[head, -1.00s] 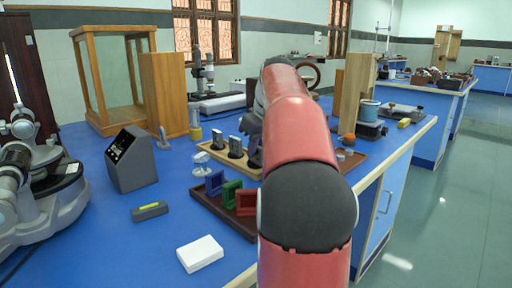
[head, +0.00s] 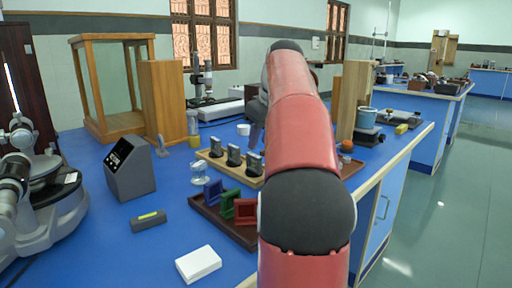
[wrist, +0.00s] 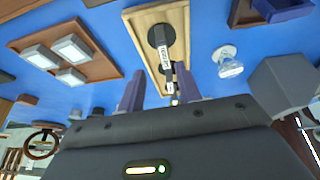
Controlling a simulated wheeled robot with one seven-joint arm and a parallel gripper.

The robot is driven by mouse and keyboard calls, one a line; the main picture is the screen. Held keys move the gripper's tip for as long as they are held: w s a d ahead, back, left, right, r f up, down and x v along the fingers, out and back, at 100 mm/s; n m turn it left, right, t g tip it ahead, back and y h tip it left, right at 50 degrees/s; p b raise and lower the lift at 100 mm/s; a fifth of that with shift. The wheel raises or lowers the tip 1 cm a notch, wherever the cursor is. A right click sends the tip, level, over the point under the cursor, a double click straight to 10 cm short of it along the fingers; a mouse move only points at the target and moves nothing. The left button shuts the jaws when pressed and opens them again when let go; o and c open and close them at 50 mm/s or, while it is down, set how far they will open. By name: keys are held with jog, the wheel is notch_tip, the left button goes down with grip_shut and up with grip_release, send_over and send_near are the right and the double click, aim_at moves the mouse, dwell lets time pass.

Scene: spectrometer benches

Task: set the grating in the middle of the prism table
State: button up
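Several black stands with pale labelled plates, likely including the grating, stand upright in a light wooden tray (head: 212,162). One black stand (head: 233,156) shows beside my arm; I cannot read which is the grating. In the wrist view, black stands with white labels (wrist: 166,54) line up in the tray, seen past and between my fingers. My gripper (wrist: 158,82) is open and appears empty, above or beside the tray; in the head view it is partly hidden behind my arm. The spectrometer (head: 40,205) is at the left edge; its prism table is not clearly distinguishable.
A dark red tray (head: 213,220) holds blue, green and red frames. A grey meter box (head: 130,170), a small dark level (head: 148,220) and a white block (head: 198,264) lie on the blue bench. A glass case (head: 108,90) stands behind. Bench between spectrometer and trays is partly clear.

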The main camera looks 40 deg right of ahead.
aim_at(254, 155)
jog(key=shift+o, duration=0.5)
jog(key=shift+v, duration=0.75)
jog(key=b+x, duration=0.1)
jog(key=x, duration=0.1)
jog(key=b+x, duration=0.1)
jog(key=x, duration=0.2)
jog(key=b+x, duration=0.1)
jog(key=x, duration=0.1)
jog(key=shift+a+f, duration=0.35)
jog(key=shift+c, duration=0.5)
grip_shut()
